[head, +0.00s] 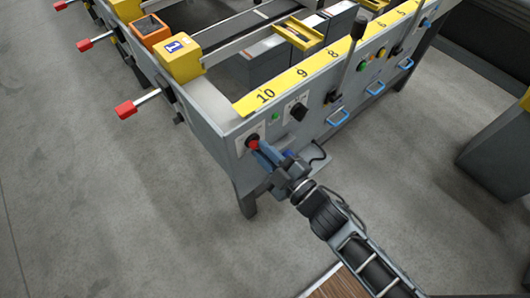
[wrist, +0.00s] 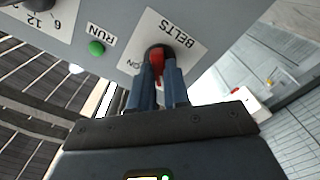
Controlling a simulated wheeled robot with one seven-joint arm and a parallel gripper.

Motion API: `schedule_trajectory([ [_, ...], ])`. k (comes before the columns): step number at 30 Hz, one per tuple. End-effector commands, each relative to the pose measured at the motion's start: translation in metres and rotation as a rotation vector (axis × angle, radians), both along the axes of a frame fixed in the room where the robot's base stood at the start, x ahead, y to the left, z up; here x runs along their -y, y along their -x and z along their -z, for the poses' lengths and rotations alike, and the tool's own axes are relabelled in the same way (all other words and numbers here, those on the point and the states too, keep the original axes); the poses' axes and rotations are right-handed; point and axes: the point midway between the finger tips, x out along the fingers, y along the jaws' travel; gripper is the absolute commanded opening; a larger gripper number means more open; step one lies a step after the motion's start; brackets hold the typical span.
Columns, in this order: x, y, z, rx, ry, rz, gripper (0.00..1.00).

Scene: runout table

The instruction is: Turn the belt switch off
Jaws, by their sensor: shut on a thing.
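The belt switch (head: 253,141) is a red handle on a round black base at the near left end of the grey table's side panel. In the wrist view the red handle of the belt switch (wrist: 157,60) sits on a white plate (wrist: 190,50) lettered BELTS, with ON beside it. My gripper (head: 263,150) is at the switch, and its blue fingers (wrist: 160,85) are shut on the red handle, one on each side. The fingers hide part of the handle and plate, so I cannot clearly tell which way it is set.
A green RUN button (wrist: 96,48) is beside the switch, and a black knob (head: 298,111) is further along. Blue handles (head: 338,117) and a black lever (head: 352,55) stick out of the panel. A red-tipped rod (head: 127,109) juts out left. The floor at left is clear.

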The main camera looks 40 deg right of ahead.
Motion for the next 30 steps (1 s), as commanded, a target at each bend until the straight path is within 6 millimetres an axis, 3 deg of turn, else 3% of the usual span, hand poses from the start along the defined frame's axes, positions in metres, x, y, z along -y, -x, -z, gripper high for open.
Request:
schedule_trajectory([
  [18, -0.0003, 0.0005, 0.0008, 0.001, 0.044, 0.0, 0.0],
  [19, -0.0002, 0.0005, 0.0009, 0.001, 0.044, 0.0, 0.17],
  [27, -0.0002, 0.0003, 0.0005, 0.002, 0.043, 0.0, 0.41],
  [30, -0.0002, 0.0002, 0.0003, 0.002, 0.042, 0.0, 0.41],
])
